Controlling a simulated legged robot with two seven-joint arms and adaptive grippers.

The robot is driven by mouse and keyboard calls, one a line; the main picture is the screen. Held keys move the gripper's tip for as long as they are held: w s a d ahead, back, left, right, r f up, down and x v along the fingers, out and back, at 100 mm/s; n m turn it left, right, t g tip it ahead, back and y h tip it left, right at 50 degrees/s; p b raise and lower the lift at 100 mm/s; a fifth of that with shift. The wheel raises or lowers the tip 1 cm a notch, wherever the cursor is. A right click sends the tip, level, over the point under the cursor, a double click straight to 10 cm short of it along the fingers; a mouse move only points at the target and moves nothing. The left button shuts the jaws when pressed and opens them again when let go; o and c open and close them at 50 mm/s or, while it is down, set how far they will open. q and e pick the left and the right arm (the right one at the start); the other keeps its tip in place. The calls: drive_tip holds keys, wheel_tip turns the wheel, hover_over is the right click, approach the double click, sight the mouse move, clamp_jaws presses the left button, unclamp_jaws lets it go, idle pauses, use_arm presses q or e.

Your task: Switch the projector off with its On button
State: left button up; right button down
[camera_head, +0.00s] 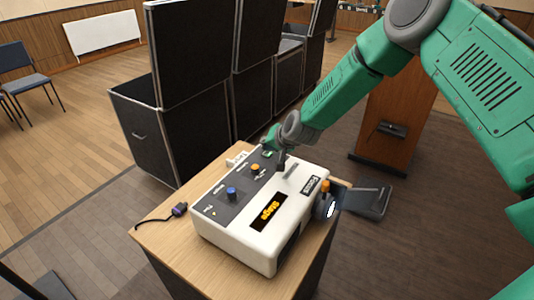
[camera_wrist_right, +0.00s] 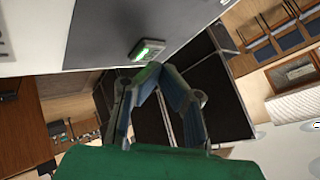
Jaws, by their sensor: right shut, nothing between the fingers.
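A small green-lit button (camera_head: 267,153) is at the panel's far end. In the right wrist view the green-lit button (camera_wrist_right: 147,50) shows large on the box's face, just beyond my fingertips. My right gripper (camera_head: 272,141) is shut and empty, right by that button. In the right wrist view its fingers (camera_wrist_right: 156,68) meet at the tips; I cannot tell whether they touch the button. Its label is too small to read. My left gripper is out of view.
A dark plug (camera_head: 179,209) with cable lies left on the stand top (camera_head: 155,237). Black cases (camera_head: 165,130) stand behind. A wooden lectern (camera_head: 392,115) stands right.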

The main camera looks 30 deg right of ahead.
sight(268, 154)
drive_tip(key=shift+s+f, duration=0.1)
drive_tip(key=shift+f, duration=0.25)
drive_tip(key=shift+r, duration=0.5)
wheel_tip(268, 154, up, 6)
drive_tip(key=p, duration=0.4)
drive_tip(key=shift+p, duration=0.35)
drive_tip(key=shift+f, duration=0.1)
idle(0.3)
